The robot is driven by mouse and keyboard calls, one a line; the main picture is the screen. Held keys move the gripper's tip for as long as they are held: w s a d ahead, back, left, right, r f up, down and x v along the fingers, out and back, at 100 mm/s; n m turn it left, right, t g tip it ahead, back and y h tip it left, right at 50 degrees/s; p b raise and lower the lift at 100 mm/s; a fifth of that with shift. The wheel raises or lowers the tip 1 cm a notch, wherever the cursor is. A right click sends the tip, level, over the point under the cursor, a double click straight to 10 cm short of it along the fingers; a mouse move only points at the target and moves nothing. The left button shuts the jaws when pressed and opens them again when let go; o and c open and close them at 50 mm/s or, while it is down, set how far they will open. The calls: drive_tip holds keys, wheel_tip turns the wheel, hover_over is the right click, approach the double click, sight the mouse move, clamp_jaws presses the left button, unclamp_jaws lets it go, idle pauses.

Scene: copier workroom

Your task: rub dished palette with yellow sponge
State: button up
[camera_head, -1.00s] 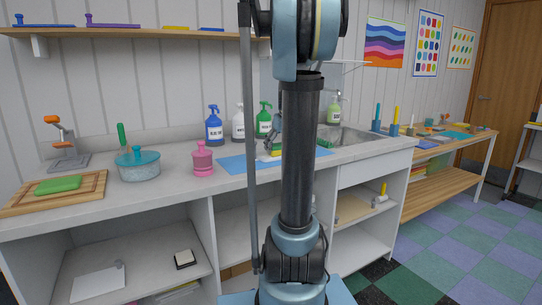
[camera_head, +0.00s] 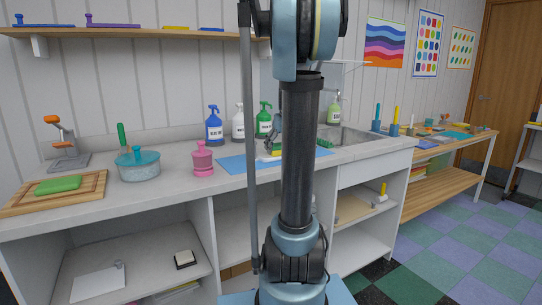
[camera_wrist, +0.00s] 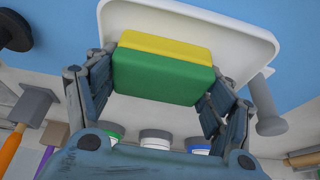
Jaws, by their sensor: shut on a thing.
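The yellow sponge (camera_wrist: 165,47) has a yellow layer and a thick green layer. My gripper (camera_wrist: 158,82) is shut on it, with one finger at each side. The dished palette (camera_wrist: 240,32) is a white tray with a raised rim, under and beyond the sponge in the wrist view. I cannot tell for sure whether the sponge touches it. In the head view, the palette (camera_head: 264,159) shows as a pale edge on the blue mat (camera_head: 232,164), and my gripper (camera_head: 274,132) is above it, partly hidden by my arm.
A pink jar (camera_head: 203,160) and a teal lidded pot (camera_head: 139,166) stand left of the mat. Spray bottles, including a blue one (camera_head: 214,127), stand behind it. The sink (camera_head: 345,136) lies to the right. A cutting board (camera_head: 90,187) with a green block is at far left.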

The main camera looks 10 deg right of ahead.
drive_tip(key=shift+d, duration=0.25)
drive_tip(key=shift+s+a, duration=0.3)
drive_tip(key=shift+a, duration=0.75)
drive_tip(key=shift+s+a, duration=0.25)
drive_tip(key=shift+a, duration=0.75)
drive_tip(key=shift+w+d, duration=0.2)
drive_tip(key=shift+d, duration=0.5)
drive_tip(key=shift+w+d, duration=0.2)
drive_tip(key=shift+d, duration=0.45)
drive_tip(key=shift+w+d, duration=0.2)
drive_tip(key=shift+d, duration=0.5)
drive_tip(key=shift+r, duration=0.75)
